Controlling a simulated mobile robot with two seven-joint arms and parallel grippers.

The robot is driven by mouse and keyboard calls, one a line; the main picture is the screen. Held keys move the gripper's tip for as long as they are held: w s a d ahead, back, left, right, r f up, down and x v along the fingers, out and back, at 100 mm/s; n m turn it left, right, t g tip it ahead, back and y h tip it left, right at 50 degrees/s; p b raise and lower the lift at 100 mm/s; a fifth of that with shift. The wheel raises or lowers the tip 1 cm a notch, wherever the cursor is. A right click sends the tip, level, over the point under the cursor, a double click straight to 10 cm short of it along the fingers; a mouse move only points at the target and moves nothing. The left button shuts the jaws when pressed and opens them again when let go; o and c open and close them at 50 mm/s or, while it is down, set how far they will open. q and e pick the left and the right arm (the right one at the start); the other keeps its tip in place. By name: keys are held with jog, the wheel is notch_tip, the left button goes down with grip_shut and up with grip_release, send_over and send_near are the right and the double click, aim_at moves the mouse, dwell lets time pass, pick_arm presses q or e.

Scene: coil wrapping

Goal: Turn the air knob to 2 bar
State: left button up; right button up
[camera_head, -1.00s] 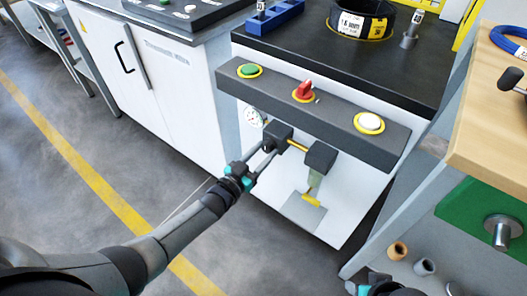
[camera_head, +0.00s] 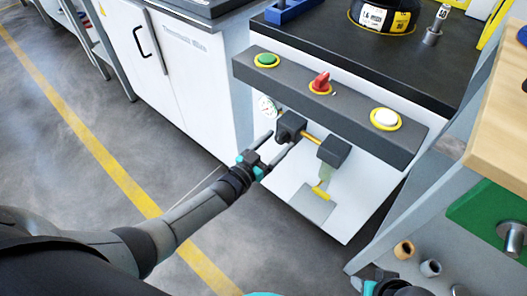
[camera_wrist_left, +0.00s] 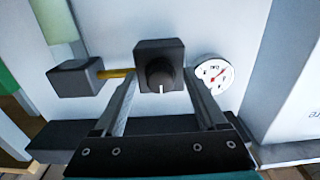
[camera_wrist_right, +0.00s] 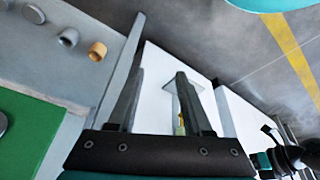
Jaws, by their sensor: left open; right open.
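The air knob (camera_wrist_left: 160,75) is a black round knob with a white mark, on a dark block. In the left wrist view the mark points toward the gripper. The block (camera_head: 290,126) also shows in the head view. A white round gauge (camera_wrist_left: 214,75) with a red needle sits beside it; its reading is too small to tell. My left gripper (camera_head: 279,143) is open in front of the knob, its fingers on either side and apart from it. My right gripper (camera_wrist_right: 158,92) is open and empty, low at the right in the head view.
A dark bar above the knob carries a green button (camera_head: 266,60), a red switch (camera_head: 320,82) and a white button (camera_head: 386,118). A yellow pipe joins the knob block to a second dark block (camera_head: 334,151). A wooden table (camera_head: 498,130) stands at the right.

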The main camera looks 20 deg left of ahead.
pick_arm(q)
jog(key=p+v, duration=0.4)
jog(key=v, duration=1.1)
jog(key=shift+p, duration=0.3)
pick_arm(e)
jog(key=s+f+g, duration=0.1)
jog(key=s+f, duration=0.3)
jog(key=f, duration=0.5)
jog(key=shift+d+f+g, duration=0.25)
jog(key=shift+d+g, duration=0.05)
jog(key=shift+d, duration=0.15)
